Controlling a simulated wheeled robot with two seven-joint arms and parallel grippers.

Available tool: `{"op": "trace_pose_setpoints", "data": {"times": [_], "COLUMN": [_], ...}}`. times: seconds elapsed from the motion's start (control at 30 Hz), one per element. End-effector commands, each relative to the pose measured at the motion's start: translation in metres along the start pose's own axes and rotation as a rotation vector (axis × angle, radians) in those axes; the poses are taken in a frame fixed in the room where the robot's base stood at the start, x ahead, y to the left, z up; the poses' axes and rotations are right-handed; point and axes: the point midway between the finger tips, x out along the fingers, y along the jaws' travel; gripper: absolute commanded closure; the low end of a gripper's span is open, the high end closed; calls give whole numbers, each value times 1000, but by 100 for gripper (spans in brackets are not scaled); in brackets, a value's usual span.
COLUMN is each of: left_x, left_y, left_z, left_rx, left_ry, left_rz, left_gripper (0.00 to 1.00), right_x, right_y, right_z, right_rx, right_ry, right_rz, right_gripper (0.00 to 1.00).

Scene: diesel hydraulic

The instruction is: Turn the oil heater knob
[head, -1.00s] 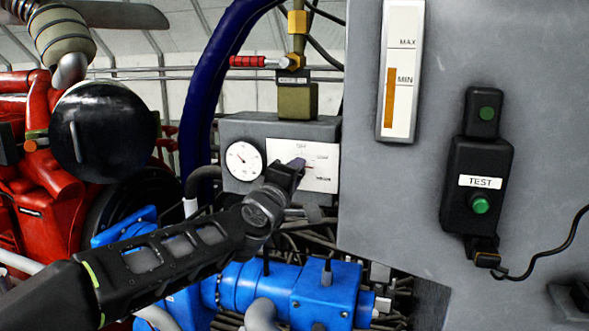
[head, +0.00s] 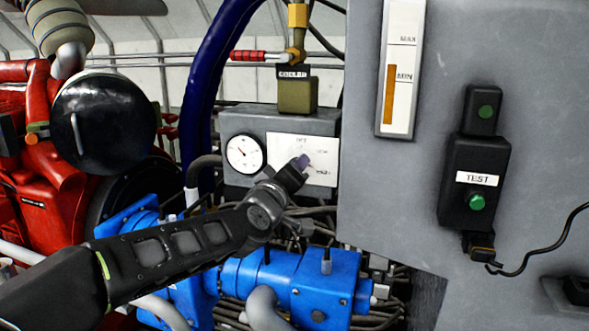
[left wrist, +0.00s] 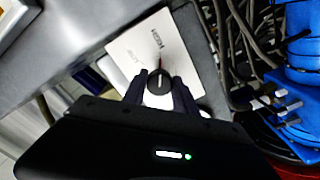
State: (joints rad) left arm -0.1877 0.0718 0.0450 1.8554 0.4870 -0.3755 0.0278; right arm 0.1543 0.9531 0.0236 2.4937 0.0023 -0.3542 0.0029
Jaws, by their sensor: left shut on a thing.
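The oil heater knob (left wrist: 159,82) is a dark round knob on a white label plate (head: 285,148) on a grey box. In the left wrist view it sits between the two fingers of my left gripper (left wrist: 160,88), which is shut on it. In the head view my left gripper (head: 300,163) reaches the lower right part of the plate, and its fingers hide the knob. My right gripper is in neither view.
A round gauge (head: 245,154) is left of the plate. A large grey cabinet (head: 400,190) with a level strip (head: 401,70) and a black TEST box (head: 475,180) stands close on the right. Blue pump parts (head: 320,290) and cables lie below.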

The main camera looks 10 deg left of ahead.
Motion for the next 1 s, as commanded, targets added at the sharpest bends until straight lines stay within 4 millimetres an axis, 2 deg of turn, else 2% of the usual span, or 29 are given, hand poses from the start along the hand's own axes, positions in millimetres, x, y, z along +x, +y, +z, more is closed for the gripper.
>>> {"op": "trace_pose_setpoints", "data": {"times": [0.17,0.2,0.47,0.77,0.87,1.0], "left_x": [0,0,0,-2,-9,-29], "left_y": [-1,-1,-1,0,0,0], "left_z": [2,2,1,0,0,1], "left_rx": [2,2,0,-1,-1,-1], "left_ry": [-3,-3,-2,-1,0,1], "left_rz": [-2,-2,-1,0,1,2], "left_gripper": [100,65,44,44,44,44], "right_x": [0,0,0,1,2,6], "right_y": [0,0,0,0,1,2], "right_z": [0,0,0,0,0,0], "right_rx": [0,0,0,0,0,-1], "right_ry": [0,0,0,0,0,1], "right_rz": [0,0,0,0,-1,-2], "right_gripper": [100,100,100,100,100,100]}}
